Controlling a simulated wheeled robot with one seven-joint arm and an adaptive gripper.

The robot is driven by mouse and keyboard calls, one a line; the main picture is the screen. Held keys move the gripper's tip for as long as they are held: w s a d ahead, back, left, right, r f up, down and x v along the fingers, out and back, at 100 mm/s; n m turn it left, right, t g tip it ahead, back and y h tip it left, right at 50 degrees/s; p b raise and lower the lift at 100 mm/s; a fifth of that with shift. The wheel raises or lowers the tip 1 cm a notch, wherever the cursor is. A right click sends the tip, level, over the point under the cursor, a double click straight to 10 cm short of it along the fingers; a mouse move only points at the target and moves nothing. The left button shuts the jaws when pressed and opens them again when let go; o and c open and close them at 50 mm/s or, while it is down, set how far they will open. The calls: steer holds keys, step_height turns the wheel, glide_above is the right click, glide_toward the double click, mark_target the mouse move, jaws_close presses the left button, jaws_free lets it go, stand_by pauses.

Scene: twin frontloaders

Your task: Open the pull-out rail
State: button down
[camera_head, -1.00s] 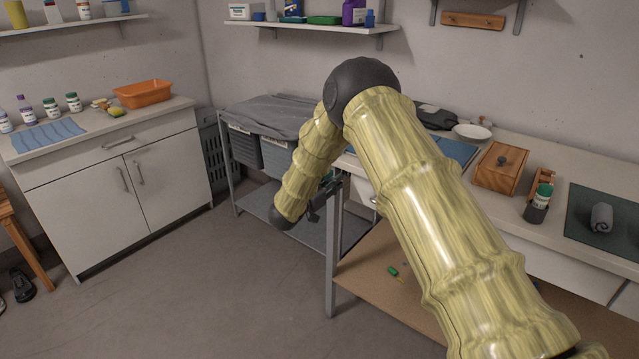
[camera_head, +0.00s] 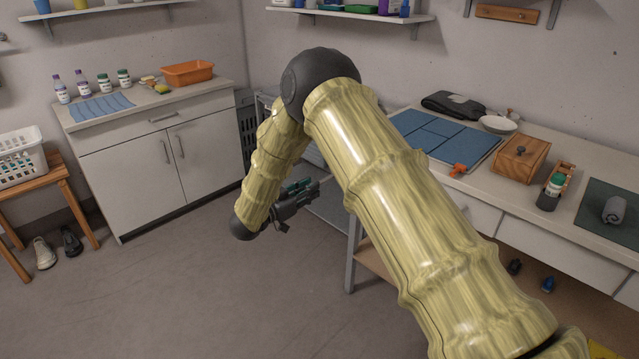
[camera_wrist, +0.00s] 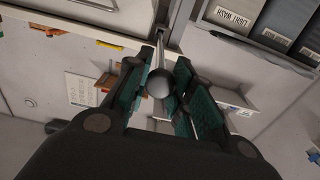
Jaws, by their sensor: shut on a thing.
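My gripper (camera_wrist: 158,88) is shut on the pull-out rail (camera_wrist: 161,58), a thin metal rod with a dark ball at its near end. In the wrist view the teal finger pads lie on both sides of the ball and rod. The rod runs away from me toward a slot between the white drawer front and the grey bins. In the head view my gripper (camera_head: 316,188) is out in front of the bench's left end; my arm hides most of the rail there, and how far it is out cannot be told.
A white cabinet (camera_head: 150,165) with an orange tray (camera_head: 188,72) stands at left. A stool with a basket is far left. The floor between is clear.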

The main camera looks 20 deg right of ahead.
steer(key=shift+s+a, duration=0.2)
steer(key=shift+a, duration=0.15)
steer(key=c, duration=1.5)
jaws_free()
steer(key=shift+d, duration=0.1)
steer(key=shift+o, duration=0.2)
steer(key=v, duration=1.2)
steer(key=shift+w, duration=0.1)
